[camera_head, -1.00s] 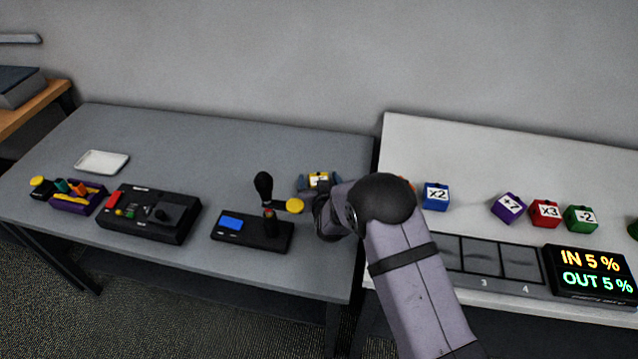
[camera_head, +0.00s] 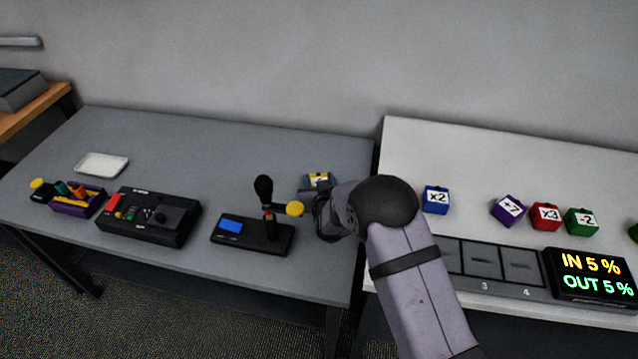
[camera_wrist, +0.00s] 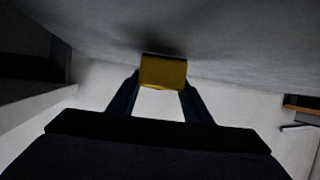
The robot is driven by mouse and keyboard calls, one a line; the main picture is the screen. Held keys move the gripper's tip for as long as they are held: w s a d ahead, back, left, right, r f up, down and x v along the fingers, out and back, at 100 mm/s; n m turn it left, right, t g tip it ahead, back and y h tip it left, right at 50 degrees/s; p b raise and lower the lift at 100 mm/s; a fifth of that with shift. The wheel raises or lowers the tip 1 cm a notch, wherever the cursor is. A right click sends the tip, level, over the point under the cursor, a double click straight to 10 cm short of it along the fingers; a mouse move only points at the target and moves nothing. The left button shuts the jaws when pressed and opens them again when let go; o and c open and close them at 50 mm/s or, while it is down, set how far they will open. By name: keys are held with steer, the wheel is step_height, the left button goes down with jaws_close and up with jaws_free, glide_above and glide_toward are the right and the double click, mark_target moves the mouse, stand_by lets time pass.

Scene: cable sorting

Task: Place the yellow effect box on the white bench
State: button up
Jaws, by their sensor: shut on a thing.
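The yellow effect box (camera_head: 318,178) is near the back right of the grey table, left of my arm in the head view. It also shows in the wrist view (camera_wrist: 163,72), between the two fingertips. My gripper (camera_wrist: 161,85) is shut on it; in the head view my wrist partly covers the fingers. I cannot tell whether the box touches the grey table. The white bench (camera_head: 402,140) stands to the right of the grey table, and my arm hides part of its left side.
On the bench are blue (camera_head: 436,200), purple (camera_head: 508,210), red (camera_head: 545,216) and green (camera_head: 581,221) boxes, behind a slotted panel (camera_head: 483,266) and a display (camera_head: 594,275). A joystick unit (camera_head: 252,233) and a black console (camera_head: 150,215) stand on the grey table (camera_head: 230,140).

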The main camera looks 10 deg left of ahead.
step_height(320, 180, up, 9)
steer(key=shift+r+b, duration=0.1)
steer(key=shift+b, duration=0.3)
steer(key=shift+w+d+r, duration=0.1)
steer(key=shift+d+r, duration=0.05)
steer(key=shift+d, duration=0.05)
steer(key=w+d+r+m+h+p, duration=0.35)
steer(key=d+r+h, duration=0.2)
steer(key=d, duration=0.65)
steer(key=w+d+r+m+h+p, duration=0.2)
steer(key=d+r+m+h+p, duration=0.4)
steer(key=d, duration=0.7)
steer(key=s+d+m+g+h+b, duration=0.1)
steer(key=s+d+m+g+h, duration=0.4)
steer(key=s+d, duration=0.9)
steer(key=m+g, duration=0.2)
steer(key=shift+f+m+g, duration=0.25)
steer(key=shift+m+g, duration=0.1)
steer(key=shift+g, duration=0.05)
steer(key=shift+f, duration=0.15)
steer(key=shift+f+p, duration=0.7)
steer(key=shift+f, duration=4.2)
